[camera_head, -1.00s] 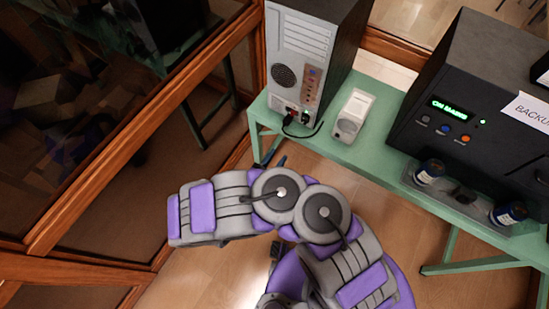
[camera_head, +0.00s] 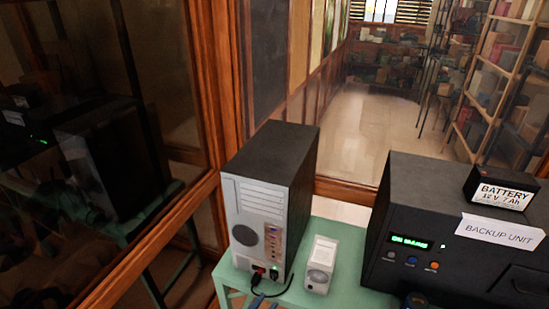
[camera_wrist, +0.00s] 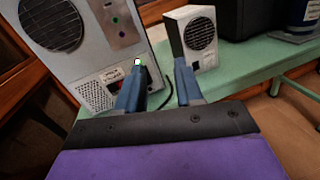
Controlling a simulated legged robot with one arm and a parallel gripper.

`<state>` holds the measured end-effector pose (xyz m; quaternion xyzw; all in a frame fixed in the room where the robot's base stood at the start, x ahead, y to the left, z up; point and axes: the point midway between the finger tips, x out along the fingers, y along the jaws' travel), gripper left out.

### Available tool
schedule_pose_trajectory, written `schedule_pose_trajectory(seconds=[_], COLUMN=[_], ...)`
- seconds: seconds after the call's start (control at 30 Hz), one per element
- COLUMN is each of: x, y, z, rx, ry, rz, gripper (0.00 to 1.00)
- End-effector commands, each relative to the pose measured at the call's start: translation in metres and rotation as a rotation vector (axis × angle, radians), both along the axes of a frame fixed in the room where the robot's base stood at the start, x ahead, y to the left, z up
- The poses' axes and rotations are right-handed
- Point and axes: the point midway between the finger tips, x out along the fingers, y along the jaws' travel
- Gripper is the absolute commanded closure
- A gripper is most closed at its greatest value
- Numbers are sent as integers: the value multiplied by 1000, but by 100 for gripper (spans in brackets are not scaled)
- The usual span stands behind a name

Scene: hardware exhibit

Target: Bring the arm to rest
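My gripper (camera_wrist: 160,78) shows in the wrist view with its two blue fingers apart and nothing held between them. In the head view only blue finger parts (camera_head: 258,300) show at the bottom edge, and the rest of my arm is out of view. The fingers point toward the grey computer tower (camera_wrist: 60,40) and the small white speaker-like box (camera_wrist: 188,38). The left fingertip overlaps the tower's lower right corner by a lit green spot; I cannot tell whether it touches. A black cable (camera_wrist: 162,98) runs behind the fingers.
The tower (camera_head: 262,200), white box (camera_head: 320,264) and black backup unit (camera_head: 455,235) stand on a green bench (camera_head: 345,290). A battery (camera_head: 500,192) sits on the unit. A wood-framed glass case (camera_head: 90,150) is at left. Shelves (camera_head: 500,75) and open floor lie behind.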

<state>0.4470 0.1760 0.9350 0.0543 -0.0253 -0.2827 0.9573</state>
Motion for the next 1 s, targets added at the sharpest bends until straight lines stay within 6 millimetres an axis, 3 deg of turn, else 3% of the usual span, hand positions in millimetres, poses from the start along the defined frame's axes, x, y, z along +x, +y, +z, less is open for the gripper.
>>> schedule_pose_trajectory(seconds=[0.03,0.13,0.37,0.5,0.7,1.0], x=[11,19,12,-8,-50,-124], y=[-18,-55,-135,-178,-227,-264], z=[24,62,133,166,199,222], rx=[30,81,217,312,464,731], ry=[-45,-114,-248,-318,-400,-480], rz=[-76,-219,-540,-730,-991,-1349], gripper=[64,64,64,64,64,64])
